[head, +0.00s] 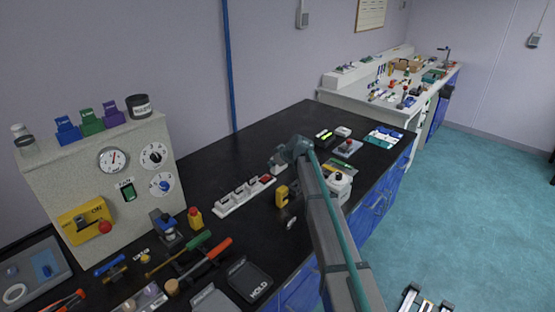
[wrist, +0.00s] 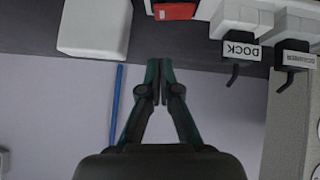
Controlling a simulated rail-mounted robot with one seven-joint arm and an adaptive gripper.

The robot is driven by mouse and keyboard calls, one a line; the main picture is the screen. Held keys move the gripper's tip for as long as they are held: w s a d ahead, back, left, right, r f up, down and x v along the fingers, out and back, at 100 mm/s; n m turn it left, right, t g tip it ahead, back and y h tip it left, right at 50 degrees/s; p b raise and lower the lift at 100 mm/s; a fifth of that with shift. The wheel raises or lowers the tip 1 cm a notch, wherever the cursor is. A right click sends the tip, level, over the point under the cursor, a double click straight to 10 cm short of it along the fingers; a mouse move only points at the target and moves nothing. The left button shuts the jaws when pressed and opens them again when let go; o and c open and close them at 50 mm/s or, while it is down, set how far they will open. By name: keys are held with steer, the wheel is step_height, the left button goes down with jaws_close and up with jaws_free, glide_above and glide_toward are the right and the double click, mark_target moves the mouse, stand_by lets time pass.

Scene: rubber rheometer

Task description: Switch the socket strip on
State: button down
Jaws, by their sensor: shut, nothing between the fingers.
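The white socket strip (head: 232,205) lies on the black bench with several grey plugs along it. Its red switch (head: 265,179) is at the right end in the head view. In the wrist view the red switch (wrist: 175,11) is cut by the top edge, beside plugs with tags, one reading DOCK (wrist: 241,49). My gripper (wrist: 160,66) is shut and empty, its tips pointing toward the switch and apart from it in the picture. In the head view my gripper (head: 277,163) is small, just right of the switch. I cannot tell whether the switch is on.
A white block (wrist: 95,28) stands left of my fingers in the wrist view. A yellow item (head: 282,196) and a white container (head: 339,185) stand near my arm. The grey panel (head: 85,165) with dials is at left. Bare bench lies behind the strip.

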mark_target(269, 177)
steer(key=p+x, duration=0.1)
steer(key=x, duration=0.2)
steer(key=shift+w+a+f, duration=0.1)
steer(key=shift+w+a, duration=0.05)
steer(key=shift+w, duration=0.1)
steer(key=shift+d+f+p, duration=0.2)
steer(key=shift+f+p, duration=0.2)
steer(key=shift+f, duration=1.65)
